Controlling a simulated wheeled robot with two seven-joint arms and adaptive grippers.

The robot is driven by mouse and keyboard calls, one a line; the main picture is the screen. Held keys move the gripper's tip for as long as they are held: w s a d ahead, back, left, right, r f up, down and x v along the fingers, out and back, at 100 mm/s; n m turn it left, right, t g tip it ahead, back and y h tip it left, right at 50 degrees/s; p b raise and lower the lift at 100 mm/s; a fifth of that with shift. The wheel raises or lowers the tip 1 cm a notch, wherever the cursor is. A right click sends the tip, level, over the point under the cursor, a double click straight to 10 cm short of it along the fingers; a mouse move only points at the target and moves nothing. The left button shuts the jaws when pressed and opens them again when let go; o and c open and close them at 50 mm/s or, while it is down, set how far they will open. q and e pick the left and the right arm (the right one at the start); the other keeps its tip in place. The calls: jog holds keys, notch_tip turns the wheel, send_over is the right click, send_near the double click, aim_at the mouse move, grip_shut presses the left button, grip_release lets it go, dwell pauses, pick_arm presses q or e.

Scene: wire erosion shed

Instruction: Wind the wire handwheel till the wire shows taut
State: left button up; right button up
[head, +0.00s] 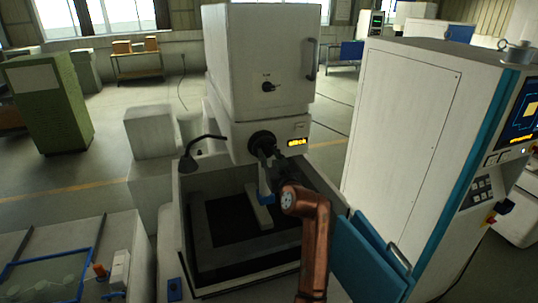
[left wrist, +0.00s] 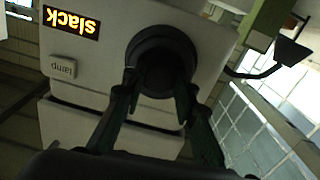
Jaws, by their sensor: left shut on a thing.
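The black handwheel (head: 259,138) is on the front of the white machine head (head: 262,60). It also shows as a dark round wheel in the left wrist view (left wrist: 160,42). My left gripper (head: 267,153) is at the wheel, its two dark fingers (left wrist: 157,90) on either side of the wheel's dark middle, shut on it. The fingers and shadow hide the part between them. An amber display (head: 297,142) sits right of the wheel; in the left wrist view it reads "slack" (left wrist: 71,22), upside down. My right gripper is not in view.
A dark open work tank (head: 190,235) lies below the wheel. A black lamp on a bent arm (head: 190,160) stands left of the wheel. A tall white cabinet with a teal edge (head: 400,130) and a teal door panel (head: 365,255) stand on the right.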

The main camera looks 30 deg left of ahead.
pick_arm(q)
jog(key=m+p, duration=0.3)
jog(key=m, duration=0.1)
jog(key=shift+r+m, duration=0.1)
jog(key=shift+m, duration=0.2)
jog(key=shift+m+p, duration=0.75)
jog(key=shift+m, duration=0.55)
jog(key=shift+d, duration=0.1)
jog(key=o, duration=1.1)
jog(key=shift+o, duration=0.3)
